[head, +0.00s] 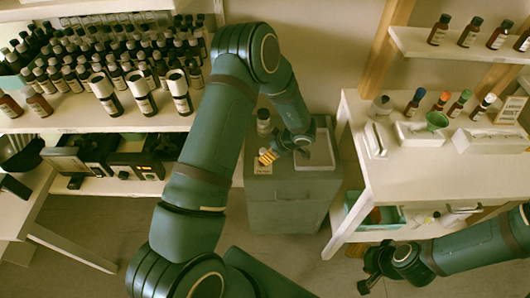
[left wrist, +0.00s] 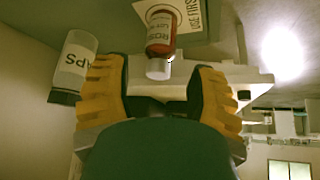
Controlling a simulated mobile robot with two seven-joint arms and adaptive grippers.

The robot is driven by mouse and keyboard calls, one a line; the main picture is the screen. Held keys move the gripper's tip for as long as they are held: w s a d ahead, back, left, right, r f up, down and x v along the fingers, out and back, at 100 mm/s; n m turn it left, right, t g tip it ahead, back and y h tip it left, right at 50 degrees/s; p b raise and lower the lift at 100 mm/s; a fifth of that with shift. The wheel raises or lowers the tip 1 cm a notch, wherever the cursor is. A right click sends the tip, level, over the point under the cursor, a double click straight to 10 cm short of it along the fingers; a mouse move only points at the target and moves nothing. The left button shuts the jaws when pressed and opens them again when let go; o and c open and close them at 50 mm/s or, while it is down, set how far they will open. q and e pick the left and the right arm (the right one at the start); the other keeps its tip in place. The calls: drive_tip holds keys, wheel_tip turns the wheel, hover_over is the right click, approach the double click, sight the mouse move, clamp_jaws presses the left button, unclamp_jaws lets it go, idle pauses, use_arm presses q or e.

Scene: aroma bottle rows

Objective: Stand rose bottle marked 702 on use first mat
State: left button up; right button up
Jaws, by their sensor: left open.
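A small red-brown bottle with a white cap, its label reading ROSE (left wrist: 160,32), shows in the left wrist view with its base over the use first mat (left wrist: 202,28). It looks upright; whether its base touches the mat is unclear. Its number is not legible. My left gripper (left wrist: 158,78) is open, its yellow fingers apart on either side near the cap. In the head view the left gripper (head: 268,157) is over the mat (head: 263,169) on a grey cabinet and hides the bottle. My right gripper (head: 372,270) is low at the right, its fingers unclear.
A clear bottle with a dark cap (left wrist: 72,66) stands close beside the left gripper, at the cabinet's back in the head view (head: 263,122). A white tray (head: 318,150) is right of the mat. Bottle-filled shelves (head: 75,118) and a white table (head: 400,175) flank the cabinet.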

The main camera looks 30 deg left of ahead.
use_arm(q)
drive_tip(key=p+v, duration=0.1)
drive_tip(key=v, duration=0.6)
drive_tip(key=shift+r, duration=0.15)
drive_tip(key=shift+d, duration=0.15)
